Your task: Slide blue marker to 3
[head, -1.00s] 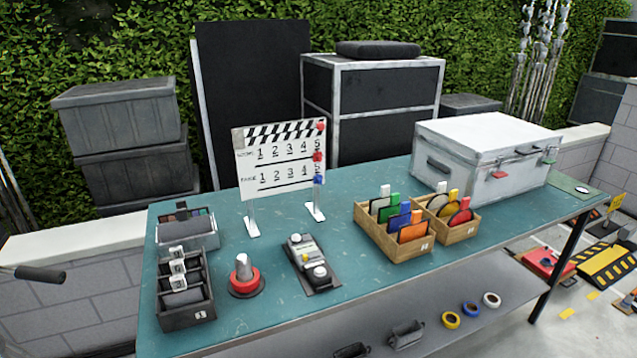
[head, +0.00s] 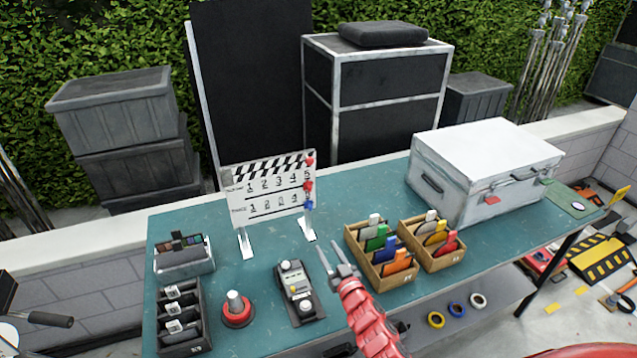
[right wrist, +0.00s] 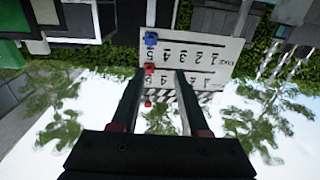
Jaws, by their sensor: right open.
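The white slate board (head: 265,186) stands on two feet on the teal table, with two numbered rows, 1 to 5. The blue marker (head: 308,204) is at the right edge of the lower row, by 5. It also shows in the right wrist view (right wrist: 151,39), where the board appears upside down. A red marker (head: 308,187) sits just above it. My right gripper (head: 337,258) is open and empty, in front of and below the board's right side, apart from the blue marker. In the right wrist view its fingers point toward the board. My left gripper is not in view.
Wooden boxes of coloured cards (head: 383,283) stand right of my right gripper. A grey device (head: 295,290) and a red-based knob (head: 237,310) stand left of it. A white case (head: 485,165) is at the table's right. Bare table lies before the board.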

